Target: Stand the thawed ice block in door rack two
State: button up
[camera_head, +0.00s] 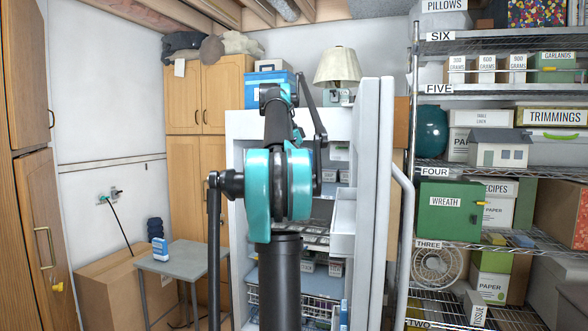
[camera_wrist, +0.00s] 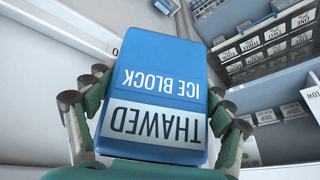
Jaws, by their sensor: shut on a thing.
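The thawed ice block (camera_wrist: 160,65) is a blue block with a white label, "THAWED", reading upside down in the wrist view. My gripper (camera_wrist: 155,112) is shut on it, a finger on each side. In the head view my arm hides the gripper and the held block. The freezer's door stands open on the right, with a white door rack (camera_head: 343,222) on its inner side. A blue item shows lower on the door (camera_head: 344,312). I cannot tell which rack is number two. In the wrist view a white rack edge (camera_wrist: 70,22) lies at the upper left.
Labelled goods stand on the freezer shelves (camera_wrist: 265,40) right of the block in the wrist view. A grey table (camera_head: 185,262) at left holds a small blue and white box (camera_head: 159,250). Wire shelving (camera_head: 455,245) with boxes stands close right of the open door.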

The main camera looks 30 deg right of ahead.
jog(key=s+d+f+m+g+h, duration=0.1)
jog(key=s+d+f+m+g, duration=0.2)
jog(key=s+d, duration=0.8)
jog(key=shift+s+f, duration=0.2)
jog(key=shift+f, duration=3.05)
jog(key=shift+f, duration=0.6)
jog(key=o, duration=1.6)
jog(key=shift+c, duration=0.2)
jog(key=shift+r, duration=0.1)
